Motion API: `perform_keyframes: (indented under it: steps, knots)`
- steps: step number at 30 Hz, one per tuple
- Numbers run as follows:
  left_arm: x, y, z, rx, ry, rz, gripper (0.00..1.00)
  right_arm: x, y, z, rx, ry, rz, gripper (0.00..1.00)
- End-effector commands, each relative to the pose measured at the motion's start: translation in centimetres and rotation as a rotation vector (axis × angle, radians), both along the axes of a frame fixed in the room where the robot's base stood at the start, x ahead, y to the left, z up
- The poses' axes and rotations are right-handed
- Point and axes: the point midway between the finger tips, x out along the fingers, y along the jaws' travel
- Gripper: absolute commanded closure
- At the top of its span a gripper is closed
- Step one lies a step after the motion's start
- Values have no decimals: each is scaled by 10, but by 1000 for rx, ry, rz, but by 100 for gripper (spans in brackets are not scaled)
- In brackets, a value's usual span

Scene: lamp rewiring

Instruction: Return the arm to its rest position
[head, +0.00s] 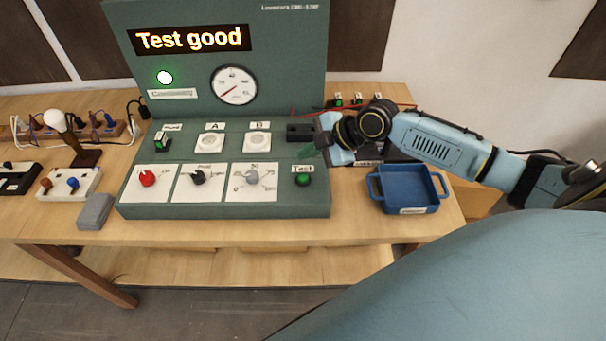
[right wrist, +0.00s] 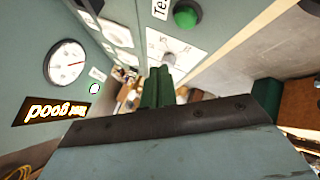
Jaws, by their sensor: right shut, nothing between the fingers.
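My right arm reaches in from the right in the head view. Its gripper (head: 308,151) is shut and empty, with its green fingertips pointing left just above and behind the green Test button (head: 303,180). In the right wrist view the two green fingers (right wrist: 158,86) lie together with nothing between them, and the Test button (right wrist: 186,14) shows beyond them, apart from the tips. The green tester (head: 225,203) shows "Test good" on its display (head: 190,39), with a white light (head: 165,77) lit below. My left gripper is not in view.
A blue tray (head: 408,190) stands right of the tester, below my forearm. A lamp with a white bulb (head: 56,120), a grey block (head: 95,211) and a white switch board (head: 71,184) stand at left. The table's front strip (head: 230,230) is clear.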

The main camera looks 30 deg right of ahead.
Motion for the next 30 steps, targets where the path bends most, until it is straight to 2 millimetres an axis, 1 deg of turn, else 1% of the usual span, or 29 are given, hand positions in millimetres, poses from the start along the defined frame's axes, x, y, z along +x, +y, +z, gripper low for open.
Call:
perform_keyframes:
  steps: [14,17,20,21,23,24,25,27,30]
  knots:
    - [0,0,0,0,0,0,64,0,0,0,1,0,-1,100]
    - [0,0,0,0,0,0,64,-6,8,-6,8,19,0,100]
    - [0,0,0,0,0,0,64,-29,34,-23,29,84,-11,100]
    - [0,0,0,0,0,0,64,-44,49,-32,43,125,-27,100]
    - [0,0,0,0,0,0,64,-71,74,-45,63,197,-73,100]
    - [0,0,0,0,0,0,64,-90,89,-51,75,247,-123,100]
    - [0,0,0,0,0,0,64,-103,98,-55,85,283,-168,100]
    - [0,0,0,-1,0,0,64,-130,110,-60,99,351,-288,100]
    - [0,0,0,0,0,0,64,-158,114,-61,115,423,-459,100]
